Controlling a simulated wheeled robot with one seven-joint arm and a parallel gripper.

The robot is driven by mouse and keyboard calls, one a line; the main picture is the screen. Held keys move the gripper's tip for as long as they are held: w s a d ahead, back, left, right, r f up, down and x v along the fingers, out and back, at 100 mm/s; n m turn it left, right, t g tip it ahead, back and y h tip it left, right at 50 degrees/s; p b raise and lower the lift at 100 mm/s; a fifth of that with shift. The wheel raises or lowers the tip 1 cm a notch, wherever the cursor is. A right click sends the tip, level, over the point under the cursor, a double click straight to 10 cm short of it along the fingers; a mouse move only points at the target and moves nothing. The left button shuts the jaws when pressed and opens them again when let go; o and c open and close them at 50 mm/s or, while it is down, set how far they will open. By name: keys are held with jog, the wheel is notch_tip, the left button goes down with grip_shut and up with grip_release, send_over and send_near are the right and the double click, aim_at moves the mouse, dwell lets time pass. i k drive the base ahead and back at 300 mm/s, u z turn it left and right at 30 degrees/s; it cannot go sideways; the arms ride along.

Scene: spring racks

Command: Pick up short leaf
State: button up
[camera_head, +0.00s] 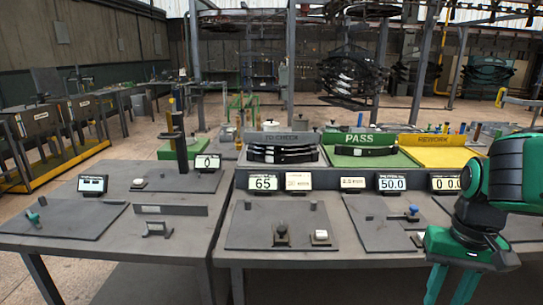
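Several dark curved leaves lie stacked in the grey TO-CHECK tray (283,138) at the back of the bench; the front leaf (282,158) shows most clearly. Another dark leaf (363,151) lies in the green PASS tray (362,138). I cannot tell from their lengths which one is the short leaf. My gripper (449,290) hangs at the lower right, in front of the bench and well apart from the leaves. Its two green fingers point down, spread apart with nothing seen between them. The fingertips are close to the bottom edge of the picture.
A yellow REWORK tray (438,155) stands right of PASS. Displays, including one reading 65 (263,183), line the bench below the trays. Flat grey plates with small fixtures (281,235) cover the front. A dark post (180,145) stands left of the TO-CHECK tray.

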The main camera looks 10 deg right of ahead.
aim_at(252, 156)
jog(key=z, duration=0.05)
jog(key=i, duration=1.15)
